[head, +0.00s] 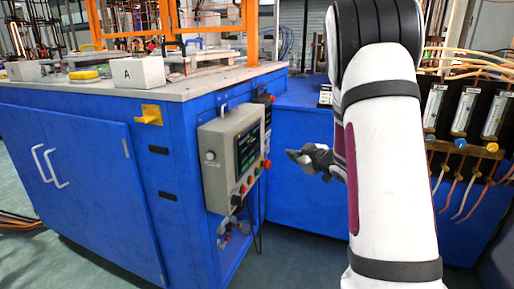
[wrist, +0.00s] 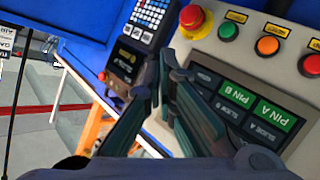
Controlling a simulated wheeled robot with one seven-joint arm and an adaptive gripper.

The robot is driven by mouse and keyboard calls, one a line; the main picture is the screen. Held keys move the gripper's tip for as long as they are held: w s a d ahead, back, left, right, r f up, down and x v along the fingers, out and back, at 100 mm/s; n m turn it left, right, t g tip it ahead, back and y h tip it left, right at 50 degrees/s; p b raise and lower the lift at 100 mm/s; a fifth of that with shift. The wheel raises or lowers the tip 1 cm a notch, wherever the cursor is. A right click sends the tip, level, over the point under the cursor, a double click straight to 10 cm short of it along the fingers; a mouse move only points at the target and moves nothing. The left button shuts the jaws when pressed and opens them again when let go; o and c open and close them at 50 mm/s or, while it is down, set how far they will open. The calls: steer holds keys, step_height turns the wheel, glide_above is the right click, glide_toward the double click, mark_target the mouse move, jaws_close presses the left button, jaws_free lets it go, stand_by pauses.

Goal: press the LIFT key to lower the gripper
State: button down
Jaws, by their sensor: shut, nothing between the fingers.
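The control box (head: 212,165) is a beige panel on the side of the blue machine, with a dark screen (head: 247,147) on its face. In the wrist view the screen (wrist: 212,80) appears tilted and upside down, with green PIN A (wrist: 274,115) and PIN B keys and grey SLIDE keys. I cannot make out a LIFT label; my fingers hide part of the screen. My gripper (head: 297,156) is shut and empty, to the right of the box and apart from it in the head view. In the wrist view my gripper (wrist: 165,62) points at the panel's edge.
A red emergency-stop knob (wrist: 194,19) and green, orange and red buttons line the panel beside the screen. A second black keypad unit (wrist: 123,60) is mounted close by. A white block marked A (head: 138,73) stands on the machine's top.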

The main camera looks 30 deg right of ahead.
steer(key=w+a, duration=0.5)
steer(key=w, duration=0.1)
steer(key=shift+w+b, duration=0.3)
steer(key=shift+w+a, duration=0.1)
steer(key=shift+a, duration=0.05)
stand_by(1.3)
steer(key=shift+w+a, duration=0.2)
steer(key=shift+w, duration=0.05)
steer(key=shift+w+a, duration=0.2)
steer(key=shift+w, duration=0.05)
stand_by(0.7)
stand_by(0.4)
steer(key=shift+s+d+b, duration=0.3)
steer(key=shift+s+d, duration=0.15)
steer(key=shift+s, duration=0.15)
steer(key=shift+s+d, duration=0.8)
steer(key=shift+s, duration=0.2)
steer(key=shift+s+d, duration=0.75)
steer(key=shift+s, duration=0.25)
